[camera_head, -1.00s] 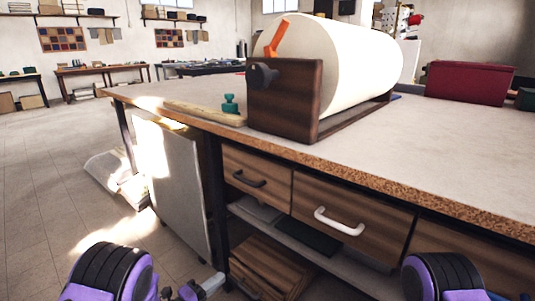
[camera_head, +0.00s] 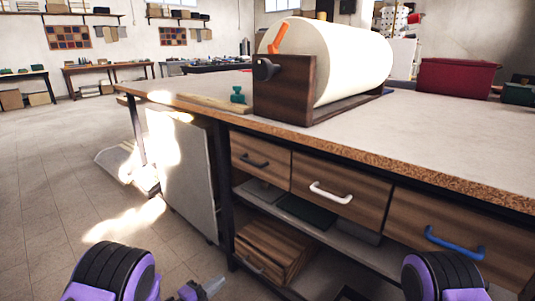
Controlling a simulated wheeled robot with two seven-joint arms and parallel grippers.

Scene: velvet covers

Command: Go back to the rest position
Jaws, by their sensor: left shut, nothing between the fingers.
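My left gripper (camera_head: 211,286) shows only in small part at the bottom edge, beside my purple and black left arm joint. It is shut and empty, over the floor in front of the workbench (camera_head: 430,140), and touches nothing that I can see. My right arm shows only as a purple and black joint at the bottom right. My right gripper is out of the frame.
The workbench carries a large cream roll (camera_head: 345,60) in a dark wooden holder (camera_head: 285,90) and a dark red box (camera_head: 455,78). Three shut drawers have black, white (camera_head: 331,192) and blue (camera_head: 454,243) handles. Open floor (camera_head: 50,180) lies at the left.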

